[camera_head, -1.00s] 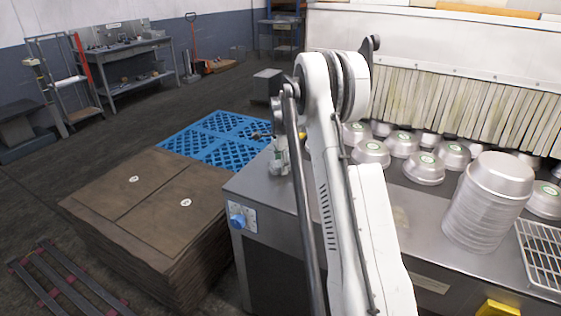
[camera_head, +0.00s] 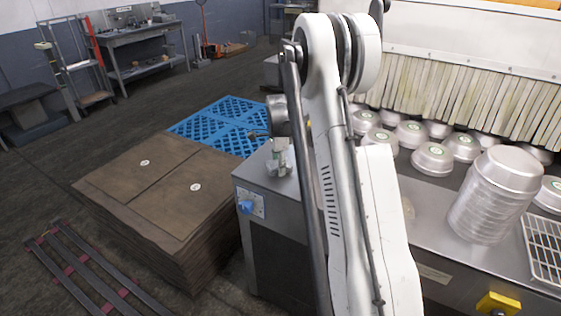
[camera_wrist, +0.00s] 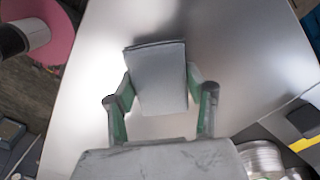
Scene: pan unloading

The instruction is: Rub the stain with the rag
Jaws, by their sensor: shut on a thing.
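My gripper (camera_head: 279,158) is low over the left end of the metal table (camera_head: 262,187), partly behind my arm in the head view. In the wrist view my gripper (camera_wrist: 160,92) has its green fingers shut on a folded grey rag (camera_wrist: 158,70), one on each side. The rag is close over the bare metal; I cannot tell whether it touches. A faint yellowish stain (camera_head: 408,208) shows on the table just right of my arm in the head view, partly hidden by it. I see no clear stain in the wrist view.
A stack of metal pans (camera_head: 487,200) and several loose pans (camera_head: 433,158) stand on the right, before a strip curtain (camera_head: 470,95). A wire rack (camera_head: 543,245) lies at the right edge. Brown stacked sheets (camera_head: 160,190) and a blue pallet (camera_head: 222,125) are left of the table.

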